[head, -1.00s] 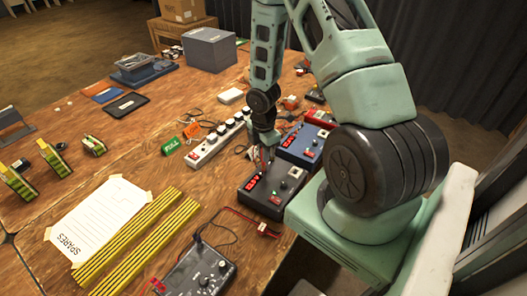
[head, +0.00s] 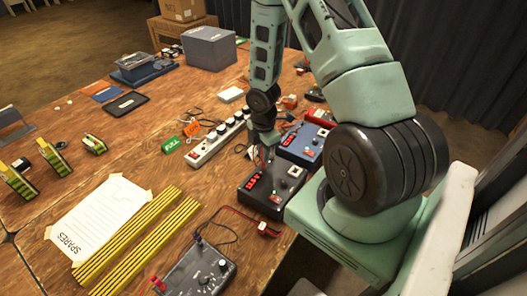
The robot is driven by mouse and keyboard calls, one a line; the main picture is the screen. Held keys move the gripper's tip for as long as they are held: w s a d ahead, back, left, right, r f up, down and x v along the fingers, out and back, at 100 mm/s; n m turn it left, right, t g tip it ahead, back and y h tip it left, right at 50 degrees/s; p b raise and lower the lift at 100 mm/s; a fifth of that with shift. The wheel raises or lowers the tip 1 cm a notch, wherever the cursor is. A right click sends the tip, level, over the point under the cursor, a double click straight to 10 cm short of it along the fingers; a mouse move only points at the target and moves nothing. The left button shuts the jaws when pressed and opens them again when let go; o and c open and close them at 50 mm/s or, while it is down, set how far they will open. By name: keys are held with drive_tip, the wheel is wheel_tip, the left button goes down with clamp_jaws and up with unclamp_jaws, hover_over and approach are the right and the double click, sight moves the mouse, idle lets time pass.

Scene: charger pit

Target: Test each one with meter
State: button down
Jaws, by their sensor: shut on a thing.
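A dark meter box (head: 200,274) with a dial sits at the front table edge, with red and black leads on it. A black charger (head: 258,201) with a red display lies to its upper right. A blue charger (head: 299,153) and a red one (head: 321,116) stand behind it, partly hidden by my arm. My gripper (head: 265,151) points down at the back edge of the black charger. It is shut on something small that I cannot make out. Whether that thing touches the charger is unclear.
A white power strip (head: 205,151) and a green "FULL" tag (head: 171,146) lie left of the gripper. A "SPARES" sheet (head: 100,218) and yellow-black striped strips (head: 140,240) lie at front left. A grey box (head: 210,48) stands at the back.

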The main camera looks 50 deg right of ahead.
drive_tip(key=shift+f, duration=0.25)
idle(0.4)
drive_tip(key=c, duration=1)
unclamp_jaws()
drive_tip(key=shift+r, duration=0.1)
drive_tip(key=shift+r+p, duration=3.45)
drive_tip(key=shift+r, duration=0.25)
